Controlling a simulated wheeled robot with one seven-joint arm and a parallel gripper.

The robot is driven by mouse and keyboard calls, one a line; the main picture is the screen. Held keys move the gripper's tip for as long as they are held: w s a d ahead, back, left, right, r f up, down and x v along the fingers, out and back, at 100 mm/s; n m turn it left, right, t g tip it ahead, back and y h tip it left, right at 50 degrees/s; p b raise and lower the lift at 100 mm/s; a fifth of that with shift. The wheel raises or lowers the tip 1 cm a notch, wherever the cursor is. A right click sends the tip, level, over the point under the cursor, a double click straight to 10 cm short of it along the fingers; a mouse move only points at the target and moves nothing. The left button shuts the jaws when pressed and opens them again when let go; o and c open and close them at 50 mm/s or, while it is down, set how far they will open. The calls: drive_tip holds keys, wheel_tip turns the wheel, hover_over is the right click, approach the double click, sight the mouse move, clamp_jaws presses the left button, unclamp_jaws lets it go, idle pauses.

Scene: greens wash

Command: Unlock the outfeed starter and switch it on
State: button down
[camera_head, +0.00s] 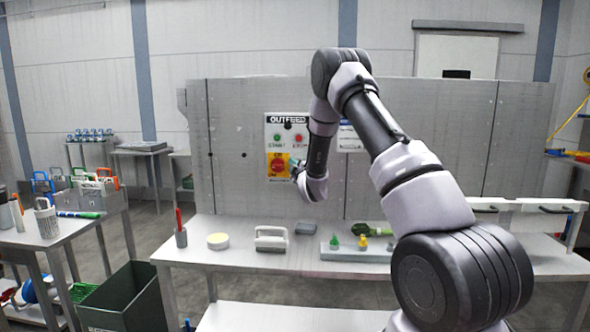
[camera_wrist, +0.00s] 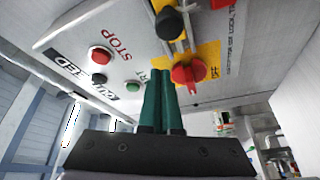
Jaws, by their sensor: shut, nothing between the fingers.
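The outfeed starter panel (camera_head: 287,118) is on the grey wall behind the bench, with a green START button (camera_head: 277,138) and a red STOP button (camera_head: 299,138). Below them, a red rotary switch (camera_head: 278,165) sits on a yellow plate. In the wrist view the red switch (camera_wrist: 187,73) is beside the "OFF" marking. A dark rounded knob-like piece (camera_wrist: 168,22) is near it; I cannot tell whether it is a lock. My gripper (camera_wrist: 161,72) has its green fingers together, empty, close to the switch. My wrist partly hides the panel's right side in the head view.
A dark green bin (camera_head: 130,297) stands at front left.

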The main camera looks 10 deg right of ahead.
drive_tip(key=s+f, duration=0.1)
drive_tip(key=s, duration=0.9)
drive_tip(key=shift+d+f, duration=0.25)
drive_tip(key=shift+d, duration=0.2)
